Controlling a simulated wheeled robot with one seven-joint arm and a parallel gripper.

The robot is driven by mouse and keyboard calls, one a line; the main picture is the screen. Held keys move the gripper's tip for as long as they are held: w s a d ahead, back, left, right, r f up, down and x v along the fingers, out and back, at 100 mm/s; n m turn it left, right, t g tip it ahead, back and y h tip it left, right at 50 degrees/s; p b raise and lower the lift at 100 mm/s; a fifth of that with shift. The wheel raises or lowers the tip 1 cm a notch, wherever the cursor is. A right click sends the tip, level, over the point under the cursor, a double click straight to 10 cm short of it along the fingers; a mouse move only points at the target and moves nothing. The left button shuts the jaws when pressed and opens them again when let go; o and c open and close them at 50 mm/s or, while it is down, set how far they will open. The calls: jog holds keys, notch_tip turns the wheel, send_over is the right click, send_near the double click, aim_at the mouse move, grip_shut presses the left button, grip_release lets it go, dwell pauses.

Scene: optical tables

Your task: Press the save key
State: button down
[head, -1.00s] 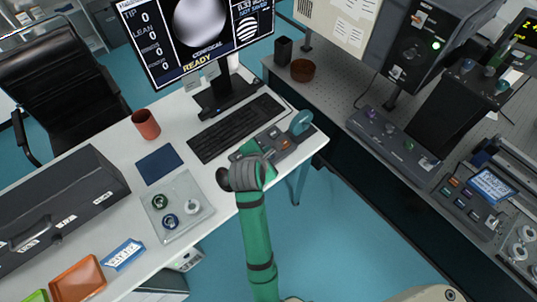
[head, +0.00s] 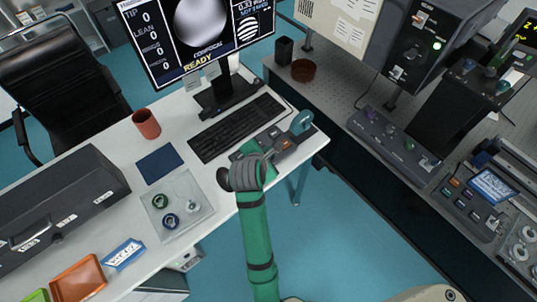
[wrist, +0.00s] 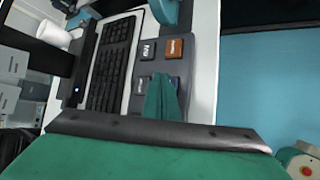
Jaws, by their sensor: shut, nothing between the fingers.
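A dark key panel (head: 285,146) sits at the right end of the white desk, next to the keyboard. The key labels are too small to read surely, so I cannot tell which is the save key. My gripper (wrist: 163,98) is shut and empty, its green fingers over the panel's near part, partly covering the blue key. I cannot tell whether the fingertips touch a key. In the head view my wrist hides part of the panel.
A black keyboard (head: 236,128) lies beside the panel, with a monitor (head: 198,40) behind it. A teal handle-like part (head: 301,122) stands at the panel's far end. A clear tray (head: 178,203) with small round parts and a blue pad (head: 160,164) lie to the left.

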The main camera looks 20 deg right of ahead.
jog(key=shift+f, duration=0.15)
dwell(0.4)
jog(key=shift+f, duration=0.25)
jog(key=shift+f, duration=0.45)
dwell(0.8)
jog(key=shift+r, duration=0.85)
jog(key=shift+r, duration=2.55)
